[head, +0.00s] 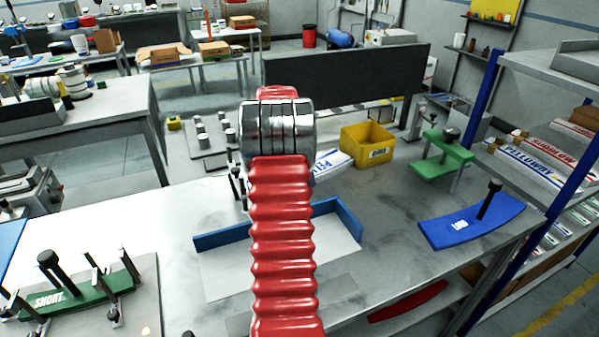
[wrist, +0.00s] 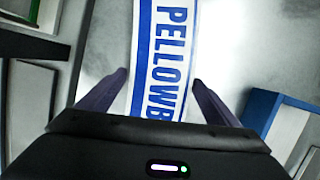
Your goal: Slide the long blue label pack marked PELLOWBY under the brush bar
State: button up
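The PELLOWBY pack, a long white strip with blue lettering and a blue edge stripe (wrist: 165,50), lies between the fingers of my gripper (wrist: 160,78) in the wrist view. My fingers stand apart, one on each side of it, with the tips close to its edges. In the head view, one end of a white-and-blue pack (head: 333,162) shows behind my arm, which hides my gripper and the rest of the pack. I cannot make out the brush bar for certain.
A tray with low blue walls (head: 222,238) stands on the bench, partly behind my arm. A yellow bin (head: 368,144), green stand (head: 442,155) and blue curved plate (head: 474,224) stand to the right. A dark panel (head: 345,75) rises behind. A green fixture (head: 82,296) is front left.

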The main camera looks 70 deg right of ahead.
jog(key=shift+o, duration=1.3)
jog(key=v, duration=1.3)
jog(key=shift+r, duration=0.35)
jog(key=shift+w+a, duration=0.15)
